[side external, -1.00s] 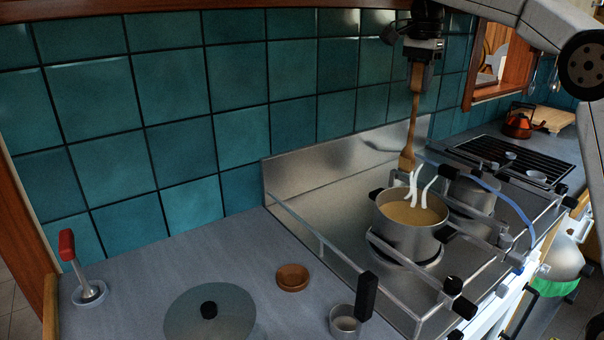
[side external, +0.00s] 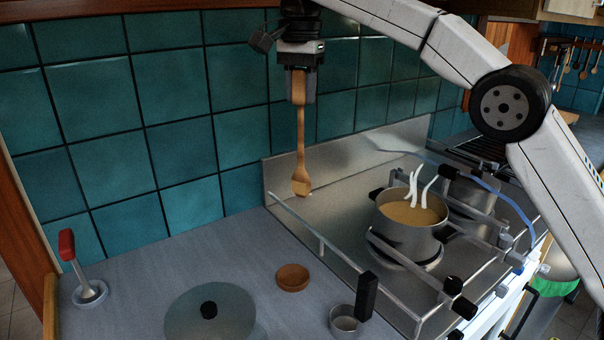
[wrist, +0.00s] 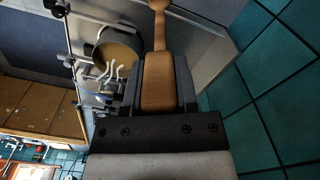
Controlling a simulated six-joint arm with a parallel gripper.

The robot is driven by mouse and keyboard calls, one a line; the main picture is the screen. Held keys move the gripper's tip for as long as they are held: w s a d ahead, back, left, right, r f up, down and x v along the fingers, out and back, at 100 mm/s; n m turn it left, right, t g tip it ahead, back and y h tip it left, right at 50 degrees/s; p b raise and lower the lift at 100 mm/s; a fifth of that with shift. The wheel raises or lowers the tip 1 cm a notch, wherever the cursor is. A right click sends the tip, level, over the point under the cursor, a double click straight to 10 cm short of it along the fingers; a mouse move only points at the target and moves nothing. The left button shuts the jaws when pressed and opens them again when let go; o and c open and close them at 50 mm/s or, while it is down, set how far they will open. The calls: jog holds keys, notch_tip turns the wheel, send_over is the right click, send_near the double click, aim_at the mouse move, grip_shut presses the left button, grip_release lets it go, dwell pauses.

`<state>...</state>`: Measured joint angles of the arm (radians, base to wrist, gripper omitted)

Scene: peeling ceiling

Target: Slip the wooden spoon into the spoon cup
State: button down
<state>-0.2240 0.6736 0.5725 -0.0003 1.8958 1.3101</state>
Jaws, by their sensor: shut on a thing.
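My gripper (side external: 302,95) is shut on the handle of the wooden spoon (side external: 301,140). The spoon hangs upright, bowl down, and in the side view its bowl shows near the left rail of the stove, touching nothing that I can see. In the wrist view the spoon's handle (wrist: 158,82) lies between the fingers (wrist: 157,95), and its bowl runs out of the top of the picture. A small grey metal cup (side external: 344,325), which looks like the spoon cup, stands on the counter at the front, below and right of the spoon. It looks empty.
A steaming pot (side external: 408,235) stands on the stove behind metal rails (side external: 325,243). A black block (side external: 366,296) stands up beside the cup. A small brown dish (side external: 292,277), a pot lid (side external: 209,325) and a red-handled tool (side external: 70,250) are on the counter.

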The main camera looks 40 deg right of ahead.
notch_tip(320, 180, down, 14)
jog(key=a, duration=0.2)
jog(key=shift+s+a, duration=0.15)
jog(key=shift+a, duration=0.1)
dwell(0.6)
jog(key=shift+f, duration=0.1)
dwell(0.3)
jog(key=shift+f, duration=3.6)
jog(key=shift+c, duration=1.5)
grip_release()
notch_tip(320, 180, up, 8)
